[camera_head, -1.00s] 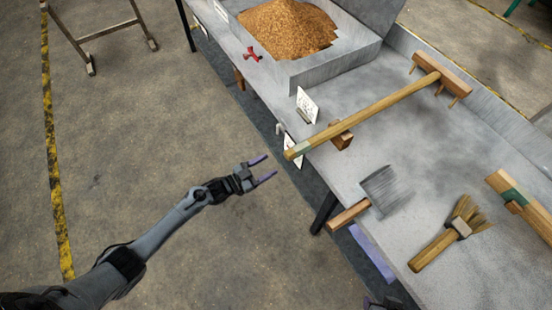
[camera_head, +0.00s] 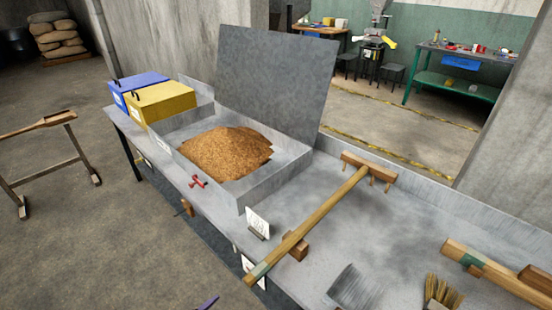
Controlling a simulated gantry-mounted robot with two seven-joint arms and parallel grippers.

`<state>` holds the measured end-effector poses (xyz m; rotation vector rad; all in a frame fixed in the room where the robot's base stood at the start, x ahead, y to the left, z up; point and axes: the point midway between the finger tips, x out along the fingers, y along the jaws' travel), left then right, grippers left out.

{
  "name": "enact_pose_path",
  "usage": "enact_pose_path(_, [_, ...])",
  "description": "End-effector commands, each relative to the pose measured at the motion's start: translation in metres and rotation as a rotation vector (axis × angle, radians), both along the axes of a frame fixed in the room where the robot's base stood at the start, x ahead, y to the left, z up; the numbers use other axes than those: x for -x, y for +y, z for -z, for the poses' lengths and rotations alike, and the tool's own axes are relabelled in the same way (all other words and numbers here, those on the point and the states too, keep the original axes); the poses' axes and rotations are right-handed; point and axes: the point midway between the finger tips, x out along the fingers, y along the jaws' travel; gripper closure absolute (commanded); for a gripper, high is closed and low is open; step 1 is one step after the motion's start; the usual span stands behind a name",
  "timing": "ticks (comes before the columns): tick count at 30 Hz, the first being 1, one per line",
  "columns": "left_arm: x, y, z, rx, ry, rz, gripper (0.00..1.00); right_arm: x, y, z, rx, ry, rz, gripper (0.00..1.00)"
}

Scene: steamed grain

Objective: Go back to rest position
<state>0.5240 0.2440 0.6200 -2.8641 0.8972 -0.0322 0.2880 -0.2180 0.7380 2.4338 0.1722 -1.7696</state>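Only a purple fingertip of my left gripper (camera_head: 208,302) shows, at the bottom edge over the floor in front of the table. The rest of that gripper is out of the picture, so its opening cannot be told. My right gripper is not in view. A heap of brown grain (camera_head: 225,152) lies in a grey metal tray (camera_head: 275,183) on the table. A wooden rake (camera_head: 315,220) lies on the table right of the tray, its handle end past the front edge.
A metal scraper (camera_head: 352,290), a brush (camera_head: 440,292) and a wooden tool (camera_head: 495,272) lie at the lower right. A yellow box (camera_head: 163,103) and a blue box (camera_head: 137,90) stand at the far left end. A wooden trestle (camera_head: 45,150) stands on the floor. The floor before the table is clear.

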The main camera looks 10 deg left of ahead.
Motion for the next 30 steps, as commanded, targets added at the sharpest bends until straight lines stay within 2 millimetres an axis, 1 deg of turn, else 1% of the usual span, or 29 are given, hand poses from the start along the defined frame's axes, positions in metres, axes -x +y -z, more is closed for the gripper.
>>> enact_pose_path(1, [0.013, -0.004, 0.006, 0.008, 0.025, 0.000, 0.40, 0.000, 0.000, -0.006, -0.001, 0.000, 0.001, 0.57])
enact_pose_path(2, [0.020, -0.006, 0.010, 0.013, 0.038, -0.001, 0.40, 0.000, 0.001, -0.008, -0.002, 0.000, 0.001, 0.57])
enact_pose_path(3, [0.032, -0.010, 0.015, 0.023, 0.059, -0.002, 0.40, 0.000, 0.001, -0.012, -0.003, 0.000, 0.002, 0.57])
enact_pose_path(5, [0.051, -0.026, 0.011, 0.053, 0.072, 0.003, 0.40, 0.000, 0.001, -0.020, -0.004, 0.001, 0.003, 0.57])
enact_pose_path(6, [0.062, -0.038, 0.002, 0.076, 0.069, 0.006, 0.40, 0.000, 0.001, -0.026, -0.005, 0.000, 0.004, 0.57])
enact_pose_path(9, [0.083, -0.068, -0.025, 0.103, 0.080, -0.010, 0.40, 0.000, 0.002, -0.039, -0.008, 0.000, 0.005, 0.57])
enact_pose_path(12, [0.094, -0.089, -0.050, 0.077, 0.137, -0.050, 0.40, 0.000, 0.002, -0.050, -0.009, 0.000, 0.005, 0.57])
enact_pose_path(15, [0.102, -0.100, -0.077, 0.024, 0.221, -0.114, 0.40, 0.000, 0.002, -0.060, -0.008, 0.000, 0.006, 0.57])
enact_pose_path(17, [0.106, -0.101, -0.093, -0.011, 0.281, -0.156, 0.40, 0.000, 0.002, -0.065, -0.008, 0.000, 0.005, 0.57])
enact_pose_path(18, [0.109, -0.100, -0.104, -0.035, 0.324, -0.187, 0.40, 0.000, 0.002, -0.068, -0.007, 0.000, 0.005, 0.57])
enact_pose_path(20, [0.114, -0.095, -0.120, -0.072, 0.394, -0.234, 0.40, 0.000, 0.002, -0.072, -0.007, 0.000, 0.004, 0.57])
enact_pose_path(24, [0.132, -0.077, -0.156, -0.149, 0.568, -0.339, 0.40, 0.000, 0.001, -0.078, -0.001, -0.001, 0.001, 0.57])
enact_pose_path(27, [0.149, -0.062, -0.179, -0.197, 0.694, -0.401, 0.40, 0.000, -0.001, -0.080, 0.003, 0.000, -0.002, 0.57])
enact_pose_path(30, [0.165, -0.048, -0.197, -0.235, 0.808, -0.447, 0.40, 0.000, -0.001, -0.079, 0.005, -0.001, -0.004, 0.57])
